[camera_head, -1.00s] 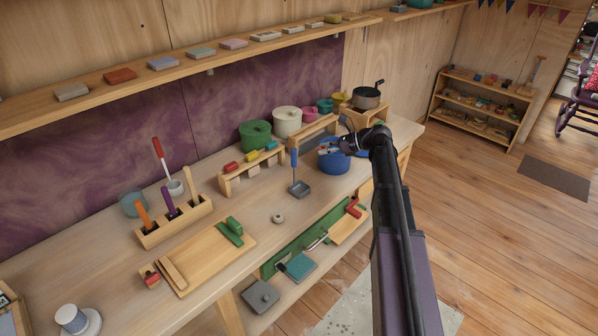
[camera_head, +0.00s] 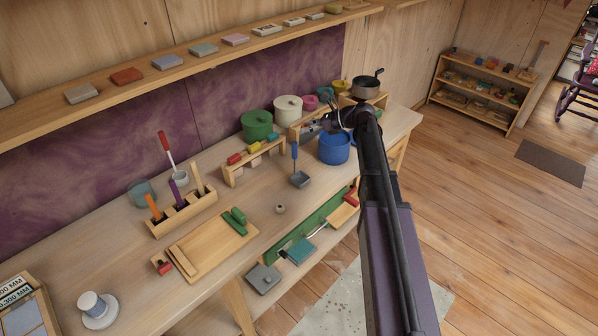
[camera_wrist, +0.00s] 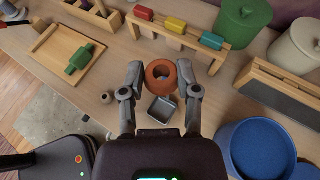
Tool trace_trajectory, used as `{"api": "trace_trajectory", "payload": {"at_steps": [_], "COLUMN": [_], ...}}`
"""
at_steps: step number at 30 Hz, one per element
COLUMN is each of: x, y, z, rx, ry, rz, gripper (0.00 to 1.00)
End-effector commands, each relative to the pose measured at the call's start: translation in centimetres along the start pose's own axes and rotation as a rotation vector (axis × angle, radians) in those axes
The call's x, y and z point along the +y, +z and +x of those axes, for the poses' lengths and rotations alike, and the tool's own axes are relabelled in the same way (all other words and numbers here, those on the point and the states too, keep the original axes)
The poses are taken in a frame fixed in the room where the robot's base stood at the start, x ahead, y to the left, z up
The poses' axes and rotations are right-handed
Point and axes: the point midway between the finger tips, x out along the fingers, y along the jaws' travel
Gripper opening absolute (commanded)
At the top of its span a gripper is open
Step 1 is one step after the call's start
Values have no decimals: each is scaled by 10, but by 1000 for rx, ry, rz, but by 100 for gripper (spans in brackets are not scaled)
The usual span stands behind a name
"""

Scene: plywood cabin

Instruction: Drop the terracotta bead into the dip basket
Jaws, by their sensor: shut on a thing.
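The terracotta bead (camera_wrist: 153,81) is a reddish-orange ring held between the fingertips of my gripper (camera_wrist: 160,76) in the wrist view. Something blue shows through its hole. In the head view my gripper (camera_head: 322,125) is above the bench, by the blue pot, and the bead cannot be made out there. A small grey square basket (camera_head: 300,180) with an upright blue handle stands on the bench, left of and nearer than my gripper; I take it as the dip basket. In the wrist view the basket (camera_wrist: 165,112) lies below the bead, partly hidden by it, and looks empty.
A blue pot (camera_head: 334,149) stands right of the basket. A wooden rack (camera_head: 253,162) with coloured blocks is behind it, with green (camera_head: 257,125) and cream (camera_head: 288,110) pots beyond. A small pale ring (camera_head: 280,209) lies left of the basket on fairly clear bench.

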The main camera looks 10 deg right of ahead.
Motion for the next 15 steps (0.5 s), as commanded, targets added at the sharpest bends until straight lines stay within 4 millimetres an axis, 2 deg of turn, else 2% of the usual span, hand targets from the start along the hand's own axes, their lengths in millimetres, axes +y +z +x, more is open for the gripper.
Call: {"api": "trace_trajectory", "payload": {"at_steps": [8, 15], "x": [0, 0], "y": [-5, -19], "z": [2, 7], "rx": [0, 0], "ry": [0, -1], "rz": [0, 0], "gripper": [10, 10]}}
